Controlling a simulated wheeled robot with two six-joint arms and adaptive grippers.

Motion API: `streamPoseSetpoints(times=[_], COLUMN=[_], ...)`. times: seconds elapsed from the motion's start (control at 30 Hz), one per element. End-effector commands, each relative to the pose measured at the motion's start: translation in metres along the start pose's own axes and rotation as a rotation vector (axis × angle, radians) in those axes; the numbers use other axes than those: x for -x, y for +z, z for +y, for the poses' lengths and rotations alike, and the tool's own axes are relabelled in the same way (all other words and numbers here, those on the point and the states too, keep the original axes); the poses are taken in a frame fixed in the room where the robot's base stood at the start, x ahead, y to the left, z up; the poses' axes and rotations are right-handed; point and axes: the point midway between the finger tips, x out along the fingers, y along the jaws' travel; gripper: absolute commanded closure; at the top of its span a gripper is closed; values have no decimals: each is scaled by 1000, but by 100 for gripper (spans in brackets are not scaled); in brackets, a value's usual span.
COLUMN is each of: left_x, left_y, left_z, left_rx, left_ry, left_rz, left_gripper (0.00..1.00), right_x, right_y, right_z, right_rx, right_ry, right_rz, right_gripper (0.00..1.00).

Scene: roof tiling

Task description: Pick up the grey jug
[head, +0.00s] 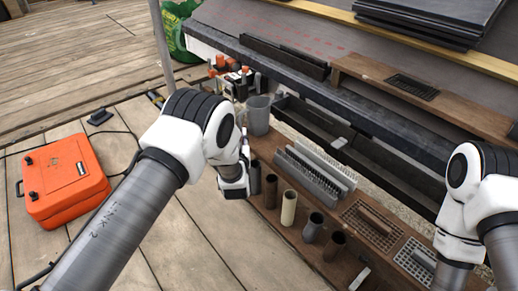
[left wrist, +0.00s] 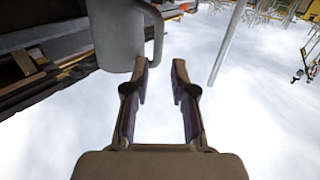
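The grey jug (head: 259,114) stands upright at the far end of the wooden plank in the head view, just beyond my left wrist. In the left wrist view the jug (left wrist: 118,35) fills the upper left, with its handle (left wrist: 157,30) on its right side. My left gripper (left wrist: 162,68) is open and empty. Its left fingertip is close below the jug's handle; I cannot tell whether they touch. In the head view my left arm hides most of that gripper. My right arm shows at the right, but its gripper is out of view.
Several short tubes, including a cream one (head: 289,207), stand in a row along the plank nearer me. Grey ribbed pieces (head: 312,172) lie beside them. Orange-topped tools (head: 232,66) lie behind the jug. An orange case (head: 64,180) sits on the deck at left.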

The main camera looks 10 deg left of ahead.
Motion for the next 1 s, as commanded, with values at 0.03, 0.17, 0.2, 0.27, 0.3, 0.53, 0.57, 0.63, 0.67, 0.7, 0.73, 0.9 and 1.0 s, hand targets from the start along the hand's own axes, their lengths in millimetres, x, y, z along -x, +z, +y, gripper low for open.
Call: streamPoseSetpoints(times=[0.03,0.17,0.2,0.27,0.3,0.53,0.57,0.63,0.67,0.7,0.73,0.9,1.0], left_x=[-1,-15,-21,-28,-34,-72,-75,-79,-79,-79,-79,-78,-78], left_y=[8,6,6,6,7,6,6,3,2,1,1,1,1], left_z=[0,0,0,0,0,2,2,3,3,3,3,3,3], left_rx=[1,2,2,2,2,2,1,0,0,-1,-1,-1,-1], left_ry=[1,-1,-1,-1,-1,-1,-1,0,0,0,1,1,1], left_rz=[4,5,5,5,4,4,2,2,1,0,0,0,0], left_gripper=[75,75,75,75,75,75,75,75,75,75,75,100,100], right_x=[-10,-16,-18,-24,-29,-61,-62,-62,-61,-60,-60,-60,-60], right_y=[0,-1,-1,-1,-1,-4,-5,-6,-6,-6,-6,-6,-6], right_z=[0,0,0,0,1,1,1,1,1,1,1,1,1], right_rx=[0,-1,-2,-3,-4,-6,-5,-4,-4,-4,-4,-4,-4], right_ry=[0,0,0,0,0,2,2,2,2,2,2,2,2], right_rz=[1,2,2,3,3,13,14,17,17,17,17,17,17], right_gripper=[6,6,6,6,6,6,6,6,6,6,6,6,6])
